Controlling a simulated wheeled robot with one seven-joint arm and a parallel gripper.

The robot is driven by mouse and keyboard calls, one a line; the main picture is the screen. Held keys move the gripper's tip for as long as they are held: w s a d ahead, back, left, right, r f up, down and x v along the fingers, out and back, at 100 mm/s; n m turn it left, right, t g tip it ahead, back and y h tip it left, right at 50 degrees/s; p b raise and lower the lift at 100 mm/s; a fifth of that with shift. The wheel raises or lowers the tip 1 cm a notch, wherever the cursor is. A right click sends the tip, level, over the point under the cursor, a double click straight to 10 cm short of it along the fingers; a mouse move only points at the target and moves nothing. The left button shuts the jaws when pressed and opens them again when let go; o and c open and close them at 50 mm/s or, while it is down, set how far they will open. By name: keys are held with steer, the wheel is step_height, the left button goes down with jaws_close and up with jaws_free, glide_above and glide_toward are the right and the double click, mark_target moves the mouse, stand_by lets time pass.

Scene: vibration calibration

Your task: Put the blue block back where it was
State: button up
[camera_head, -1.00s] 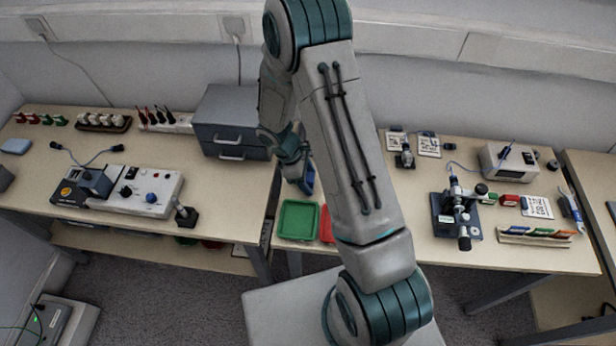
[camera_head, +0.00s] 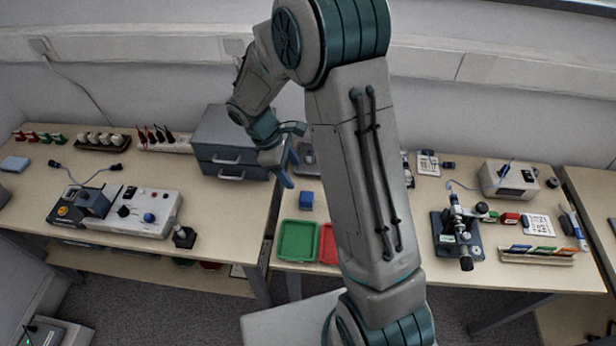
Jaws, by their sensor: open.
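The small blue block (camera_head: 306,200) sits on the wooden bench just behind the green tray (camera_head: 281,243). My gripper (camera_head: 287,168) is open and empty. It hangs above and to the left of the blue block, apart from it, in front of the right side of the grey drawer cabinet (camera_head: 215,158). My arm crosses the middle of the view and hides part of the bench to the right of the block.
A red tray (camera_head: 327,245) is partly hidden by my arm. A microscope-like device (camera_head: 457,232) and a white instrument (camera_head: 509,178) stand at right. A control box (camera_head: 150,212) and racks of small parts (camera_head: 103,140) are at left. Bare bench lies around the block.

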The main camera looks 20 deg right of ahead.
steer(key=s+d+r+m+t+y, duration=0.2)
steer(key=s+r+m, duration=0.4)
steer(key=s+r, duration=0.2)
steer(key=s+d+r+m+t+y, duration=0.2)
steer(key=s+r+m, duration=0.5)
steer(key=s+r, duration=0.2)
steer(key=shift+s+t, duration=0.3)
steer(key=shift+s, duration=0.4)
